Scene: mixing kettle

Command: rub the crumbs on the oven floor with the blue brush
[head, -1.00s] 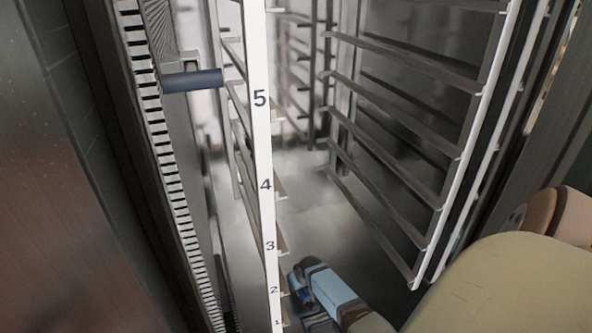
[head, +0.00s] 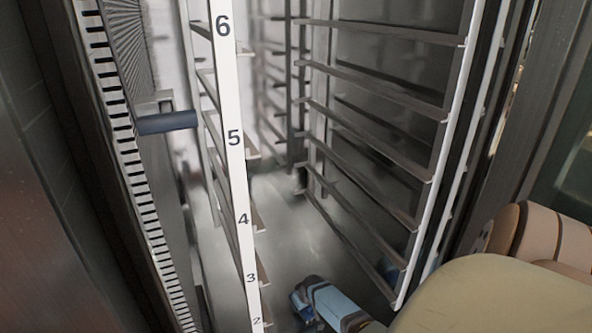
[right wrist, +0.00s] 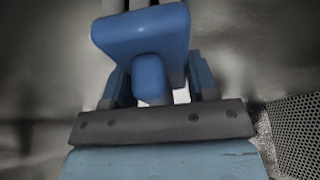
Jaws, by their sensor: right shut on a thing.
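The blue brush (right wrist: 140,35) fills the upper middle of the right wrist view. My right gripper (right wrist: 157,85) is shut on its blue handle, one finger on each side. In the head view my right gripper (head: 303,303) is low inside the oven, between the numbered strip and the right-hand rails, near the bottom of the picture. The oven floor (head: 290,225) is grey and shiny, and blurred towards the back. I cannot make out crumbs in either view. The brush's bristle end and its contact with the floor cannot be told. My left gripper is not in view.
A white numbered strip (head: 233,140) with rack rails stands left of my right arm. More rails (head: 375,95) line the right wall. A dark handle-like bar (head: 167,122) juts out at the left. A perforated metal panel (right wrist: 298,135) is close at the right wrist's side.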

